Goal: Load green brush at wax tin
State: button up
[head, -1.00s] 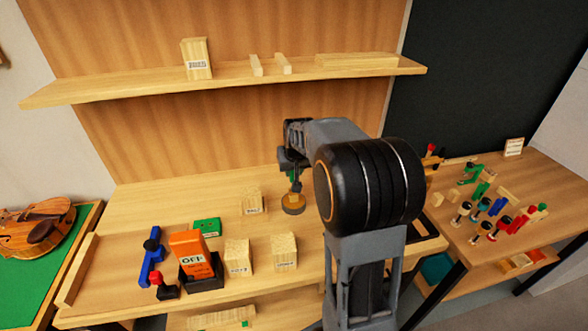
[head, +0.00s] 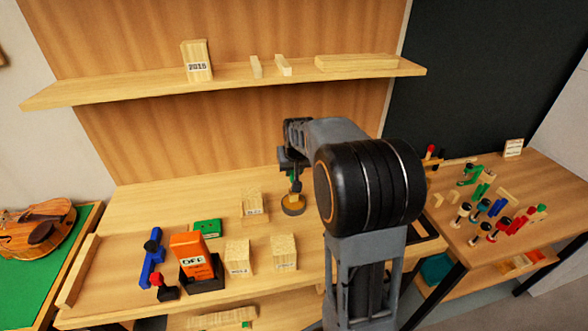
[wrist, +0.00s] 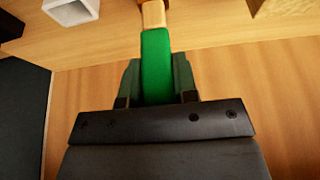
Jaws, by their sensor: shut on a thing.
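The green brush (head: 294,174) is held between the jaws of my gripper (head: 290,161), hanging down over the wax tin. In the wrist view its green handle (wrist: 156,62) lies between the two fingers of my gripper (wrist: 157,82), with a pale wooden part past it. The wax tin (head: 293,207) is a low, round, dark-rimmed tin with a yellowish top on the bench. The dark lower end of the brush is at or just above the tin; I cannot tell whether it touches.
A wooden block (head: 252,204) stands just left of the tin, with two more blocks (head: 284,252) in front. An orange box (head: 193,257) marked OFF stands in a black holder. A shelf (head: 230,81) runs above. A violin (head: 35,228) lies far left.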

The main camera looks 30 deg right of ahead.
jog(key=shift+r+p, duration=2.05)
jog(key=shift+r, duration=1.2)
jog(key=shift+f, duration=0.1)
